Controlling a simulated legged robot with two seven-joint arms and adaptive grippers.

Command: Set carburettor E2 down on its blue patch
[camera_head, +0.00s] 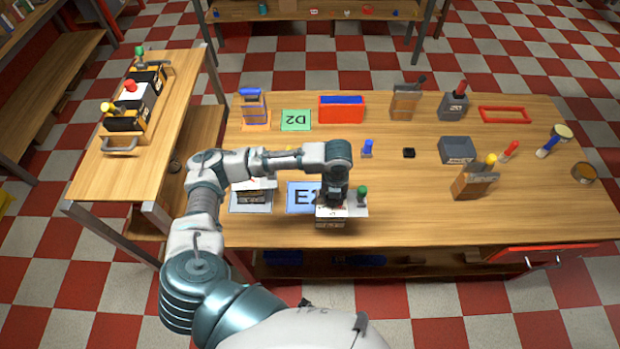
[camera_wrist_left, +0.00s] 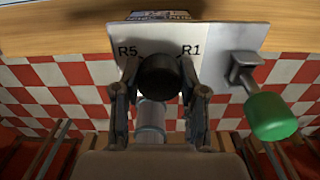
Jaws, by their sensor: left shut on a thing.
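My left gripper (camera_head: 333,206) is shut on the carburettor (camera_head: 329,223) from above. In the wrist view the left gripper (camera_wrist_left: 160,85) has its fingers either side of a round black knob on the carburettor's grey top plate (camera_wrist_left: 222,42), marked R5 and R1. A lever with a green knob (camera_head: 362,192) sticks out at the plate's right. The blue patch marked E2 (camera_head: 293,197) lies on the table just left of the carburettor; my gripper and the load hide its right part. I cannot tell how high the carburettor is above the table. My right gripper is not in view.
Left of the E2 patch, a similar block (camera_head: 252,195) stands on another blue patch (camera_head: 248,208). Behind are a green D2 patch (camera_head: 296,121) and a red bin (camera_head: 341,109). A grey tray (camera_head: 457,150) stands to the right. The front right tabletop is clear.

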